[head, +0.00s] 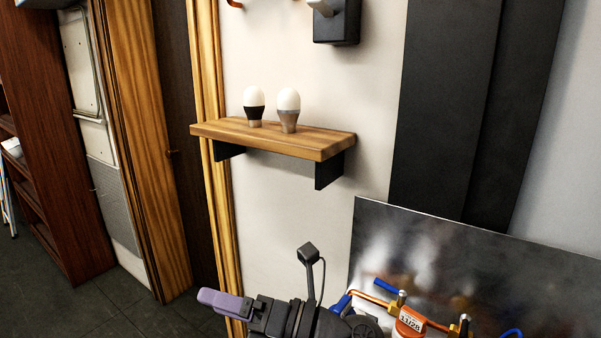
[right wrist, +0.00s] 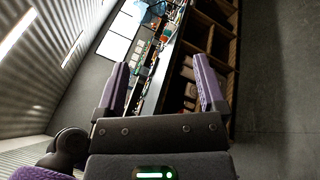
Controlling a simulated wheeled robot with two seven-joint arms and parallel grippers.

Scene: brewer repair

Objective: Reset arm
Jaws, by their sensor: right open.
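My right gripper (head: 222,302) is at the bottom centre of the head view, in front of the wall and below the wooden shelf. Its purple fingers point left there, seen from the side. In the right wrist view the same gripper (right wrist: 163,66) has its two purple fingers wide apart, with nothing between them. The black wrist and a small camera on a stalk show beside it in the head view. My left gripper is not in view.
A wooden shelf (head: 270,137) holds two bulbs (head: 254,97) (head: 289,101). A dark box (head: 337,22) hangs above. Copper pipes (head: 375,298) and an orange labelled part (head: 409,322) stand right of my wrist, before a metal panel (head: 470,265). Floor is clear at lower left.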

